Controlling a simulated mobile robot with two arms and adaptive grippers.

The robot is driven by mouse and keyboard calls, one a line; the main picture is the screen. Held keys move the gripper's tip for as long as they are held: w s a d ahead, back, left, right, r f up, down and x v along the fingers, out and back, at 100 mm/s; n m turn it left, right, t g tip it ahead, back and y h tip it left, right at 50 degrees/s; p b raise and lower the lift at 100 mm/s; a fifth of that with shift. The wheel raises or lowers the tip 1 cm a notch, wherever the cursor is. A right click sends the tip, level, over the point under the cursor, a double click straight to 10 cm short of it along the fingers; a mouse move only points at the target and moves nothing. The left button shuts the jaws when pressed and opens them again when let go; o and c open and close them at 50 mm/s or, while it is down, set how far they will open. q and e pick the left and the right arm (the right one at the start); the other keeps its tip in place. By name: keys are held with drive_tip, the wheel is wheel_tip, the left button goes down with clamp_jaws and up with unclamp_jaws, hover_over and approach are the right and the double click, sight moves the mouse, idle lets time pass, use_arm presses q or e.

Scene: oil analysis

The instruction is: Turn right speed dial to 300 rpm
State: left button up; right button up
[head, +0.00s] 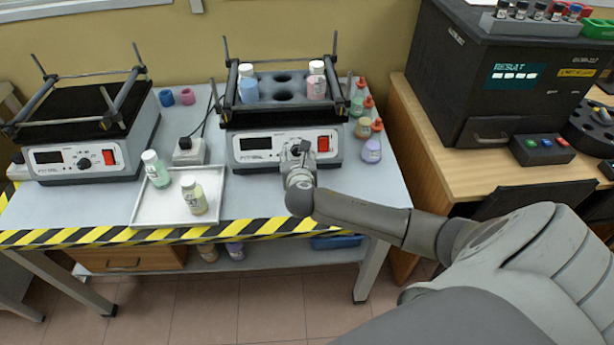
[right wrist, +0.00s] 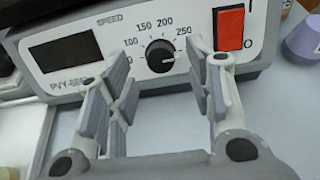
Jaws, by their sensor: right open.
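The right shaker (head: 240,150) stands on the table, with its dark display and red switch on the front panel. Its black speed dial (right wrist: 160,56) shows in the right wrist view, with 150, 200 and 250 legible around it. A pale pointer mark on the dial points roughly right; any 300 mark is not legible, and the right finger covers part of the scale. My right gripper (right wrist: 164,80) is open in front of the panel, one finger on each side of the dial, with gaps visible. In the head view the right gripper (head: 300,158) covers most of the dial. My left gripper is out of view.
A second shaker (head: 75,155) stands at left. A white tray (head: 150,208) with two bottles lies between them, near the striped edge. Dropper bottles (head: 372,150) stand right of the right shaker. Its rack (head: 265,101) holds two bottles. A black analyser (head: 480,80) stands further right.

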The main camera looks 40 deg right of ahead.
drive_tip(key=v, duration=0.8)
drive_tip(key=s+a+f+m+g+y, duration=0.1)
drive_tip(key=s+f+m, duration=0.1)
drive_tip(key=m, duration=0.1)
drive_tip(key=s+a+f+m+g, duration=0.1)
drive_tip(key=s+a+f+m, duration=0.1)
drive_tip(key=s+m, duration=0.1)
drive_tip(key=s+a+f+m+g+y, duration=0.1)
drive_tip(key=s+a+f+m, duration=0.1)
drive_tip(key=f+m, duration=0.1)
drive_tip(key=shift+s+f+y, duration=0.15)
drive_tip(key=shift+s+y, duration=0.1)
drive_tip(key=shift+y, duration=0.05)
drive_tip(key=s+a+f+m+g+y+p, duration=0.1)
drive_tip(key=s+a+f+m+g+y, duration=0.1)
drive_tip(key=s+f+m, duration=0.4)
drive_tip(key=shift+s+a+f+m+g+y, duration=0.2)
drive_tip(key=shift+s+a+m+g+y, duration=0.35)
drive_tip(key=shift+s+a+m, duration=1.2)
drive_tip(key=shift+w+d+m, duration=0.35)
drive_tip(key=shift+w+d, duration=0.05)
drive_tip(key=shift+d, duration=0.2)
